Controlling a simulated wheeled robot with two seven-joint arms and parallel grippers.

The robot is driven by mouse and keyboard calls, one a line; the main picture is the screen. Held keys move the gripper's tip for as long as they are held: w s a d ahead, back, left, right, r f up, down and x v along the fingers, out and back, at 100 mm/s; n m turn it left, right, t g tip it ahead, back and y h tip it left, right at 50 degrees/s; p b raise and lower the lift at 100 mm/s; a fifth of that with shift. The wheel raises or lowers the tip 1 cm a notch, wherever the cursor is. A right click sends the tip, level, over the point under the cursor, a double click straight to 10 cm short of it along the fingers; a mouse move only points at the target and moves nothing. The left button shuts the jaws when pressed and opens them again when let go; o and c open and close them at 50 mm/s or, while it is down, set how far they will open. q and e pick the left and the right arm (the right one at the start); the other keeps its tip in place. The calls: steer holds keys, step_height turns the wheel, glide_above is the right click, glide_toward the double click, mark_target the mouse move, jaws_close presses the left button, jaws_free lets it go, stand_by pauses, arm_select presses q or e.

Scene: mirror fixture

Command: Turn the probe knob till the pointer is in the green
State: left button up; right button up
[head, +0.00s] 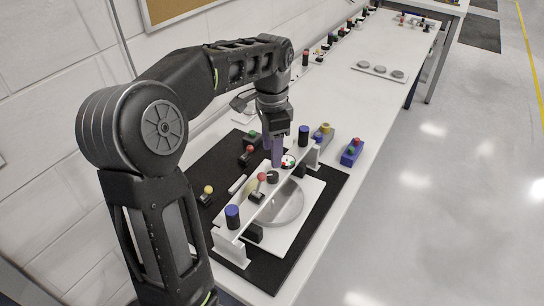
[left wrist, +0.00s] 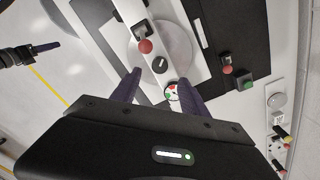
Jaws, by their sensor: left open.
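The probe knob, a small black round knob (head: 272,177), sits on the white bridge rail. In the left wrist view the knob (left wrist: 160,65) lies just beyond and between my fingertips, with a light mark on its face. The small round gauge (head: 288,160) is beside it; in the left wrist view the gauge (left wrist: 172,92) shows red, white and green areas. Its pointer is too small to read. My left gripper (head: 277,160) is open and empty, pointing down over the rail near the gauge. My right gripper (left wrist: 47,47) seems to show at the left wrist view's left edge, jaws unclear.
A red-topped lever (head: 262,177) stands next to the knob. Blue posts (head: 232,217) stand at the rail's ends. A round mirror (head: 287,208) lies under the rail on a white plate. Other levers, including a yellow-topped one (head: 208,190), stand on the black mat (head: 275,274).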

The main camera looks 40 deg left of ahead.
mark_target(272, 174)
arm_select(q)
steer(key=shift+d, duration=0.1)
stand_by(0.4)
steer(key=shift+w+d+f, duration=0.15)
steer(key=shift+d, duration=0.05)
steer(key=shift+w+d+n+b, duration=0.1)
steer(key=shift+n+b, duration=0.2)
steer(key=shift+b, duration=0.15)
steer(key=n, duration=0.9)
steer(key=shift+a, duration=0.3)
steer(key=n, duration=0.5)
steer(key=shift+s, duration=0.2)
step_height(272, 174, down, 8)
steer(key=shift+a+r, duration=0.1)
steer(key=shift+r, duration=0.05)
